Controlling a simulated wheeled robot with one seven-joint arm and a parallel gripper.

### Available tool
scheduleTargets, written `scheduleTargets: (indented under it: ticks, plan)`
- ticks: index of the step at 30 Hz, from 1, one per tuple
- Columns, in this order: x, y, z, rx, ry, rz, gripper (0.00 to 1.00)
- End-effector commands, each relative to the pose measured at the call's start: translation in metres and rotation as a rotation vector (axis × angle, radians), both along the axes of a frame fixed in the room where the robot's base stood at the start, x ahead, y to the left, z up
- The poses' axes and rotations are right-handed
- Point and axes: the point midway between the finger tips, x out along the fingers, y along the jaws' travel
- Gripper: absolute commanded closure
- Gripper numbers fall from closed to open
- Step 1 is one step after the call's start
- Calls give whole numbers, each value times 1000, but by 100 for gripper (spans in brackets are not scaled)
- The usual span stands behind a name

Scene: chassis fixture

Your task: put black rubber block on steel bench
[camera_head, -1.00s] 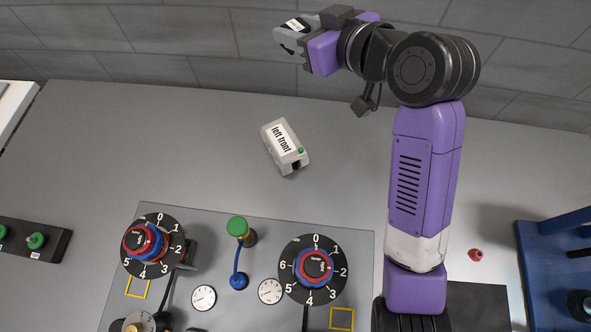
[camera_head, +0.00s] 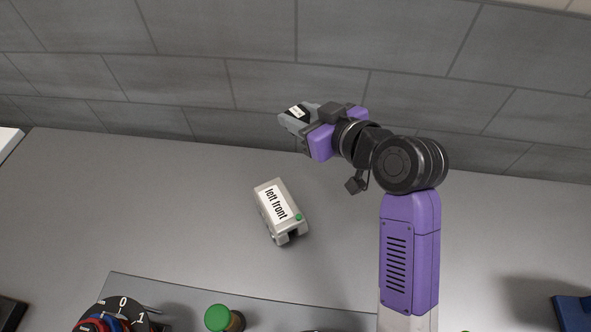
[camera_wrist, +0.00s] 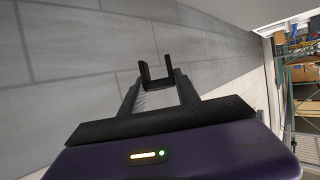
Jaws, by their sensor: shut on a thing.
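My gripper (camera_head: 294,117) is raised at the end of my purple arm and points left in the head view, in front of the grey wall. It is shut on a small black block (camera_head: 298,111) with a white label, seen between its grey fingers. The steel bench (camera_head: 130,205) is the wide grey surface below. The block is apart from it.
A grey box (camera_head: 281,211) labelled "left front" lies on the bench below my gripper. A panel with a numbered dial (camera_head: 118,312) and a green knob (camera_head: 218,318) is at the near edge. A blue object (camera_head: 573,312) is at lower right. The bench's left part is clear.

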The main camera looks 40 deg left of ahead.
Motion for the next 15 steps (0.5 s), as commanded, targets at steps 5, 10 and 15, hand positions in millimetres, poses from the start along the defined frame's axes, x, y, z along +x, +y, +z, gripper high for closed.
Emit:
scheduleTargets:
  ticks: [5, 10, 15]
  plan:
    - [-1, 0, -45, -2, 6, 0, 100]
    - [0, 0, -80, 0, 3, 0, 100]
    - [0, 0, -98, 1, 1, 0, 100]
